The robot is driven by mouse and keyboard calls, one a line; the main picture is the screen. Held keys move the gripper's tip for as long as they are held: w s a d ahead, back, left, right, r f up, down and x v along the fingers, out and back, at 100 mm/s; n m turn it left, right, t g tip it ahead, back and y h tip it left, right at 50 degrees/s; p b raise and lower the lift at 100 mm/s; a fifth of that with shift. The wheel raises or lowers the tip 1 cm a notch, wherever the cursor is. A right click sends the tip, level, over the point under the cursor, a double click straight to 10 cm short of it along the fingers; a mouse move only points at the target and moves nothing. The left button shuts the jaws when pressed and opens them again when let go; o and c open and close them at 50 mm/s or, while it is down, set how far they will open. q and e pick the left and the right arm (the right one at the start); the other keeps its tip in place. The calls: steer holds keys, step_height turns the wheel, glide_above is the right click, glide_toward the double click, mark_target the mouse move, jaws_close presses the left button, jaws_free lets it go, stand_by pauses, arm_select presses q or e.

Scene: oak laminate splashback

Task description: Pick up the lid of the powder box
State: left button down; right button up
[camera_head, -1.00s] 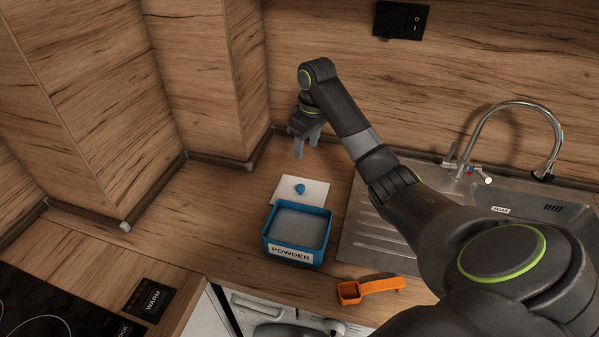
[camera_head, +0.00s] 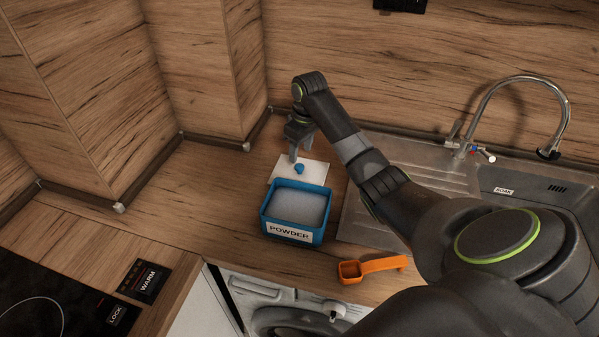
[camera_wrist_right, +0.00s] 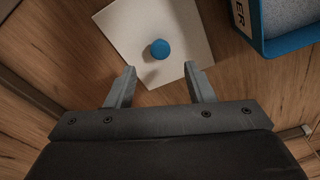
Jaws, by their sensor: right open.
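The powder box (camera_head: 297,206) is a blue open box with a white "POWDER" label and pale powder inside, standing on the wooden worktop. Its lid (camera_head: 283,174) is a flat white square with a round blue knob (camera_head: 299,168), lying just behind the box. In the right wrist view the lid (camera_wrist_right: 128,32) is near the top middle, with the knob (camera_wrist_right: 160,49) ahead of the fingertips. My right gripper (camera_head: 293,158) is low over the back of the lid. In the wrist view its two fingers (camera_wrist_right: 160,75) are apart with nothing between them. My left gripper is out of view.
An orange scoop (camera_head: 371,268) lies at the worktop's front. A steel sink with a tap (camera_head: 510,95) is on the right. Wooden walls close in behind and left. A black hob (camera_head: 40,300) is at lower left, and a washing machine (camera_head: 285,310) is below the front edge.

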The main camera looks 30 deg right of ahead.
mark_target(300, 166)
steer(key=shift+f, duration=0.65)
step_height(300, 166, down, 4)
steer(key=shift+a+f+p, duration=0.1)
steer(key=shift+f+p, duration=0.05)
steer(key=shift+p, duration=0.75)
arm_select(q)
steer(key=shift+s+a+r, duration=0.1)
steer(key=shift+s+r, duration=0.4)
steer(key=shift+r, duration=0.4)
arm_select(e)
steer(key=shift+w+f, duration=0.15)
steer(key=shift+f, duration=0.25)
steer(key=c, duration=1)
